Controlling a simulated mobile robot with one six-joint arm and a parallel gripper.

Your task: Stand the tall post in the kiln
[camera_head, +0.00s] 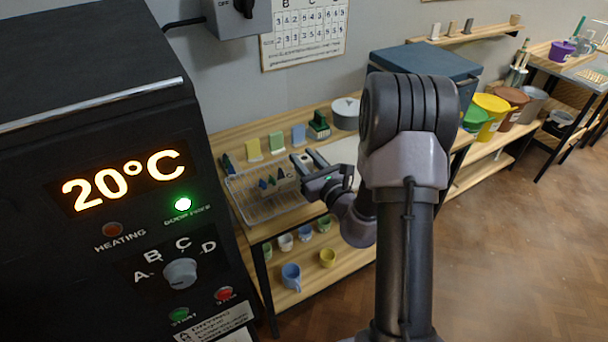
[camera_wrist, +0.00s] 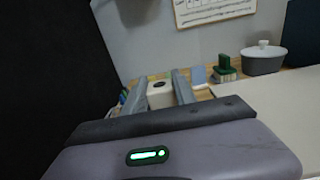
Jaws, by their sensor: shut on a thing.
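My gripper (camera_head: 309,158) reaches over the wooden bench at the middle of the head view. In the wrist view its two fingers (camera_wrist: 160,88) are shut on a pale, blocky post (camera_wrist: 160,101) with a dark hole in its top end. The post's lower part is hidden, so its full length cannot be told. The black kiln (camera_head: 90,70) fills the left of the head view. Its display reads 20°C and a green lamp is lit; the heating lamp looks unlit. The kiln's inside does not show. A dark surface at the left of the wrist view may be the kiln.
Cups are on the lower shelf. Floor at right is open.

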